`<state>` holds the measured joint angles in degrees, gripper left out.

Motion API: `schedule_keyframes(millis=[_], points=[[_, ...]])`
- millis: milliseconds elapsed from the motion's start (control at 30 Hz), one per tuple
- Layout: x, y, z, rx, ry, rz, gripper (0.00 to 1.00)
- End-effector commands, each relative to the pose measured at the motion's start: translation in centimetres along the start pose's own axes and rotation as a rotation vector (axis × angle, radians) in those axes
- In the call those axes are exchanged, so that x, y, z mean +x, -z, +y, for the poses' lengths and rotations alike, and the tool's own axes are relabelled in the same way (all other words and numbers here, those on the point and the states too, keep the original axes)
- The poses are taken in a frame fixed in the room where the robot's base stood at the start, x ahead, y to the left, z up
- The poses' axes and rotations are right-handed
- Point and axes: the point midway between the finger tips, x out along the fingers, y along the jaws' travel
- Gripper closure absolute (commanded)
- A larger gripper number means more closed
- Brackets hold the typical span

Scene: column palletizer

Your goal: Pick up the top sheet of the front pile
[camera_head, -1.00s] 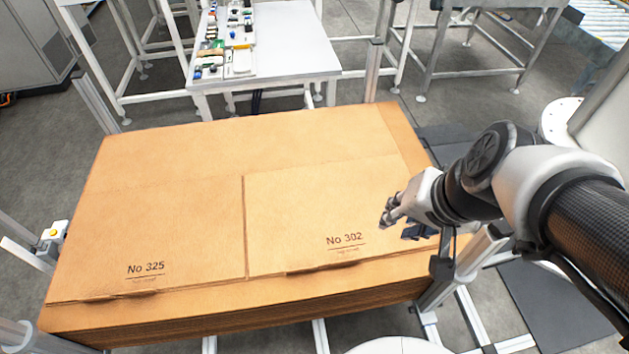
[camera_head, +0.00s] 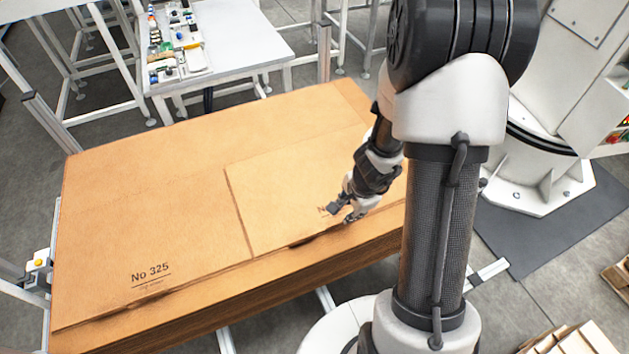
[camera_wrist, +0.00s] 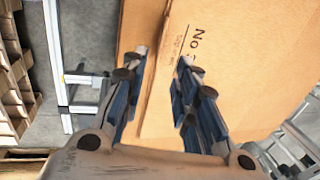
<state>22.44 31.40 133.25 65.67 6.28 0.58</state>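A cardboard sheet marked No 302 (camera_head: 285,190) lies flat on top of the brown cardboard stack, on its right half. Its label is mostly covered by my gripper in the head view. My gripper (camera_head: 342,212) is at the front edge of this sheet, by the label. In the wrist view my gripper (camera_wrist: 162,65) has its two blue-padded fingers apart, with nothing held between them. The sheet's edge and "No" print (camera_wrist: 198,42) show beyond the fingers. I cannot tell whether the fingertips touch the cardboard.
A second sheet marked No 325 (camera_head: 150,215) lies to the left on the same stack. A white table (camera_head: 240,50) with small parts stands behind. Metal posts stand around the stack. Wooden pallets (camera_wrist: 15,80) show at the left of the wrist view.

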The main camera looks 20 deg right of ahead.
Motion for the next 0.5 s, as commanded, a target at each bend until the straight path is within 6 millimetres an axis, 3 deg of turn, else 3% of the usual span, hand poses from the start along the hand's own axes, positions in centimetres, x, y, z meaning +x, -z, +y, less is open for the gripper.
schedule_keyframes(millis=[33,200,500], points=[[1.8,0.0,0.2,0.0,-0.001,-0.001,0.72],[5.2,0.0,0.2,-0.001,-0.001,-0.001,0.72],[8.6,-0.1,0.0,-0.002,0.0,-0.001,0.72]])
